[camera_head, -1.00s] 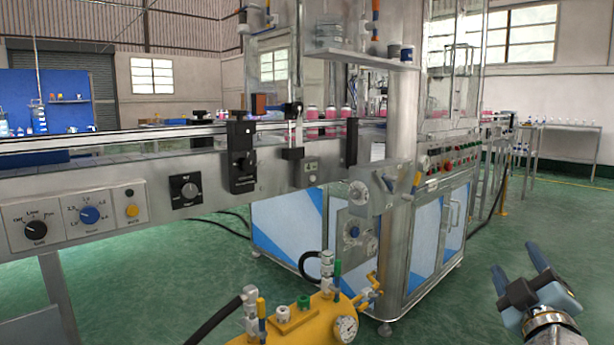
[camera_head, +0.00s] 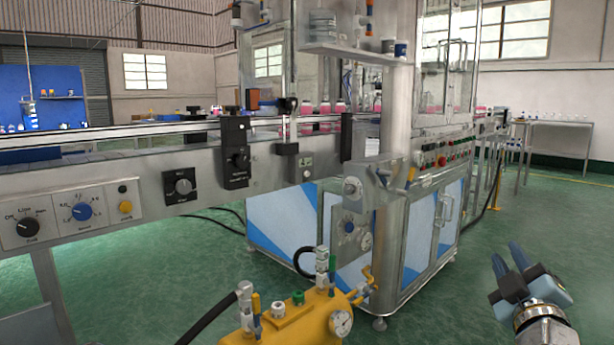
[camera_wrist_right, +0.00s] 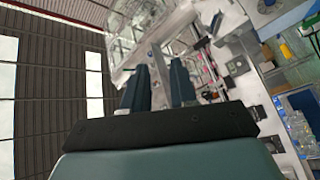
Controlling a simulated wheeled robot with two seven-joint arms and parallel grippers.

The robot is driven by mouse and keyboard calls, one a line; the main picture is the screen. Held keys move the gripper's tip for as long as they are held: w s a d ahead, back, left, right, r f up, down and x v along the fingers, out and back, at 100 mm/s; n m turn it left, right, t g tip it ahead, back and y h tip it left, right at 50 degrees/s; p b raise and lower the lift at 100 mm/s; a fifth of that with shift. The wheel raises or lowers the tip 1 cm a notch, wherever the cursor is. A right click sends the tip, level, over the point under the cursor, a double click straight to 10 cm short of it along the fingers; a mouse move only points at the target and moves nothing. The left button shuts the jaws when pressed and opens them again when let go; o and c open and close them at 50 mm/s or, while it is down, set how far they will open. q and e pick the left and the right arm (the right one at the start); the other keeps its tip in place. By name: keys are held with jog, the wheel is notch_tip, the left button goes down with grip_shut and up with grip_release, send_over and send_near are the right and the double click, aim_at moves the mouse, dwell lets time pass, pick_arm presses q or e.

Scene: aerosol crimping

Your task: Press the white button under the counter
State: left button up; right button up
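A long steel conveyor counter (camera_head: 120,170) runs across the left and middle of the head view. On its front face below the belt is a small grey plate (camera_head: 306,168) with small controls, one of them pale; I cannot tell for sure whether this is the white button. My right gripper (camera_head: 507,253) is at the lower right of the head view, over the green floor and well apart from the counter. Its two dark blue fingers stand apart and empty in the right wrist view (camera_wrist_right: 160,68). My left gripper is not in view.
A yellow tank (camera_head: 290,325) with a gauge and valves stands low in front. A steel cabinet (camera_head: 420,235) with blue and white panels and a row of coloured buttons (camera_head: 440,155) stands behind. The green floor (camera_head: 540,215) at the right is open.

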grip_shut()
dwell(1.3)
